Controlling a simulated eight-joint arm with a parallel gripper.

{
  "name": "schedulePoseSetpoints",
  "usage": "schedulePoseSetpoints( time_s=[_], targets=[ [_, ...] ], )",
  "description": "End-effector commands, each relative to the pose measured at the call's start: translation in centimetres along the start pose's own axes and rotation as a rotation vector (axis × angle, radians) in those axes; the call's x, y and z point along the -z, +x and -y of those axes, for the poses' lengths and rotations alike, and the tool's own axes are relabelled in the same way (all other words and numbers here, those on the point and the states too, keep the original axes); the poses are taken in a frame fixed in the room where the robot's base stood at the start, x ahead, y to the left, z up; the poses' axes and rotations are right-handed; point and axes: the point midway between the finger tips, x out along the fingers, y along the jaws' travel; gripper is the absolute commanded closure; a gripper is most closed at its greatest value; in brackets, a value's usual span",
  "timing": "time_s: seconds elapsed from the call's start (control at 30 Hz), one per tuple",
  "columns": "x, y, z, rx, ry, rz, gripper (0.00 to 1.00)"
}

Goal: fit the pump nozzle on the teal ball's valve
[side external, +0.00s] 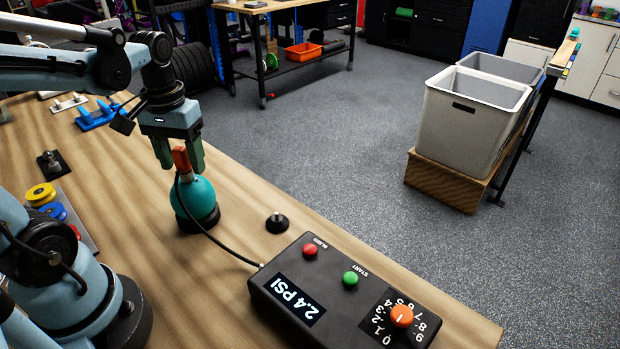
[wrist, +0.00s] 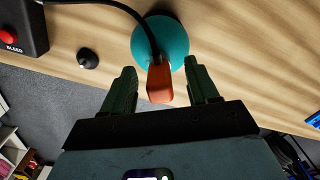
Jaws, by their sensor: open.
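The teal ball (side external: 199,203) rests in a black ring-like base on the wooden bench, and its top shows in the wrist view (wrist: 176,38). The orange-red pump nozzle (side external: 181,160) stands upright at the top of the ball, with its black hose attached. It also shows in the wrist view (wrist: 160,84). The valve is hidden under the nozzle, so I cannot see how deep the nozzle sits. My gripper (side external: 181,168) is open above the ball, with one green finger on each side of the nozzle. In the wrist view, gaps show between the fingers (wrist: 159,68) and the nozzle.
The black pump box (side external: 330,290) reads 2.4 PSI and has an orange dial (side external: 401,316). The hose (side external: 228,250) arcs from it to the nozzle. A small black post (side external: 277,222) stands empty between ball and box. A blue fixture (side external: 100,115) and weights (side external: 41,194) lie left.

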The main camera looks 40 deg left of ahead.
Motion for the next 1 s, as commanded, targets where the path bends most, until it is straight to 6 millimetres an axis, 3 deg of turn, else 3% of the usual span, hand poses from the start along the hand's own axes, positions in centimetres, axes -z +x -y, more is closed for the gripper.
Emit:
schedulePoseSetpoints(
  time_s=[0.27, 0.8, 1.0],
  targets=[
    [0.0, -2.4, 0.0, 0.0, 0.0, 0.0, 0.41],
    [0.0, -10.3, 0.0, 0.0, 0.0, 0.0, 0.41],
    [0.0, -11.8, 0.0, 0.0, 0.0, 0.0, 0.41]
  ],
)
